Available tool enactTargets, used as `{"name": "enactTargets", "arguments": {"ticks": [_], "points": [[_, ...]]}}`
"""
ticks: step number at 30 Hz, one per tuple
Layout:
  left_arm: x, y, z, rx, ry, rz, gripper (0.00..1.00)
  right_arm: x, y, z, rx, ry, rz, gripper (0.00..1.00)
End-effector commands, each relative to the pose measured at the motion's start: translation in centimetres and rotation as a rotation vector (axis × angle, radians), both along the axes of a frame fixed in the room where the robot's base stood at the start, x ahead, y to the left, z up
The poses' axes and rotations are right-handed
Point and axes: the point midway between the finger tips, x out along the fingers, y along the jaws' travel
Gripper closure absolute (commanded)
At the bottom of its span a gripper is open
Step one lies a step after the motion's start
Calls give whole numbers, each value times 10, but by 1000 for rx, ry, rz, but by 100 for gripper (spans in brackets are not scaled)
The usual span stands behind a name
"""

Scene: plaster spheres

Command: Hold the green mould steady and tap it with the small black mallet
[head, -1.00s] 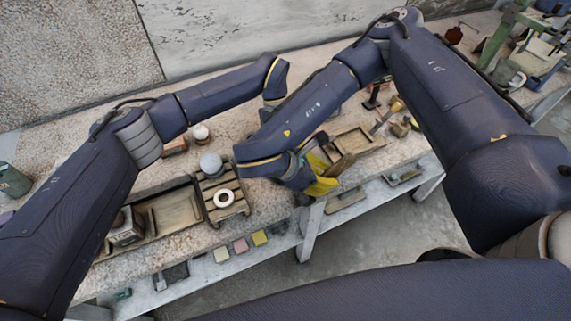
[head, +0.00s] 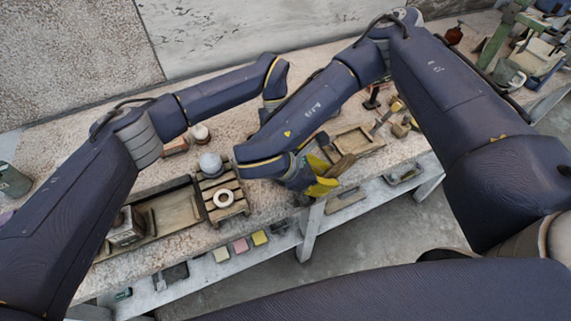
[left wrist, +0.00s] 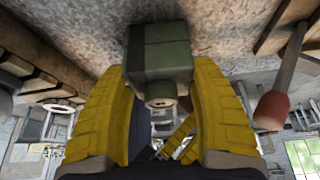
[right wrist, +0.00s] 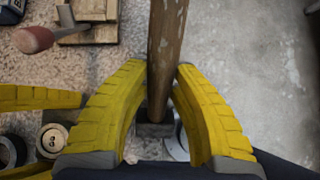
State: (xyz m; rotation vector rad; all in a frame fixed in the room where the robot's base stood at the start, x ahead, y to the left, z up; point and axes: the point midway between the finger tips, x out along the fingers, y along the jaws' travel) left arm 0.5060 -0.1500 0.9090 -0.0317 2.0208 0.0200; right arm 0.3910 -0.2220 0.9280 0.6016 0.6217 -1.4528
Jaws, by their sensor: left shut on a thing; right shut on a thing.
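The green mould (left wrist: 160,52) is a dark green block with a short round spout in the left wrist view. My left gripper (left wrist: 160,75) is shut on its two sides; in the head view my right arm hides this grip. My right gripper (right wrist: 160,70) is shut on the mallet's brown wooden handle (right wrist: 165,35), which runs up between its yellow fingers. A dark block lies low between those fingers, partly hidden; I cannot tell if it is the mallet's head. In the head view my right gripper (head: 322,180) is at the bench's front edge.
A slatted wooden crate (head: 224,212) with a white ring on it stands left of my right gripper, beside a shallow wooden tray (head: 178,211). Another wooden tray (head: 358,138) lies to the right. Coloured blocks (head: 241,245) sit on the lower shelf.

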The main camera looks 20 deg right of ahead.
Motion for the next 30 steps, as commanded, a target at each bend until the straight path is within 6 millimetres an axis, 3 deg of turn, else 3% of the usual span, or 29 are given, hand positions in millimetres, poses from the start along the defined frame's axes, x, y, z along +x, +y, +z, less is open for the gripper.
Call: {"name": "enactTargets", "arguments": {"ticks": [10,24,30], "points": [[0,0,0,0,-1,0,65,51,2,0,-1,-3,-1,100],[0,0,0,0,0,0,65,9,0,0,0,1,2,100],[0,0,0,0,0,0,65,2,0,0,0,-1,-1,100]]}}
